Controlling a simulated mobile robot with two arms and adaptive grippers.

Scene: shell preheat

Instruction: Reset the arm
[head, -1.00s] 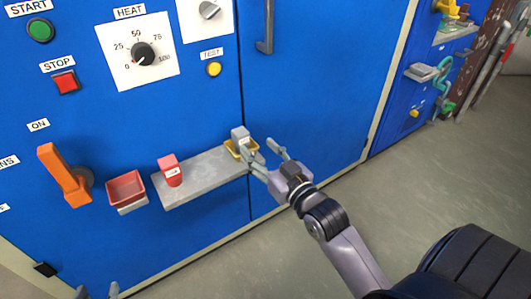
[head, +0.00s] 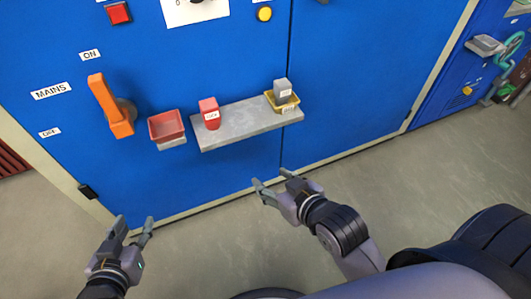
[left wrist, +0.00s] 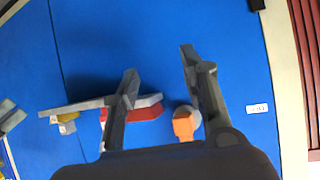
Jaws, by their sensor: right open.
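My right gripper (head: 272,187) is open and empty, below and in front of the grey shelf, clear of it. My left gripper (head: 135,229) is open and empty at the lower left, in front of the cabinet's bottom edge. A grey block (head: 282,90) with a label sits in a yellow tray (head: 290,107) at the shelf's right end.
The grey shelf (head: 243,127) sticks out from the blue cabinet (head: 215,185). It carries a red block (head: 209,108) at its left end. A red tray (head: 166,125) and the orange mains lever (head: 108,103) are further left. The floor (head: 225,240) in front is clear.

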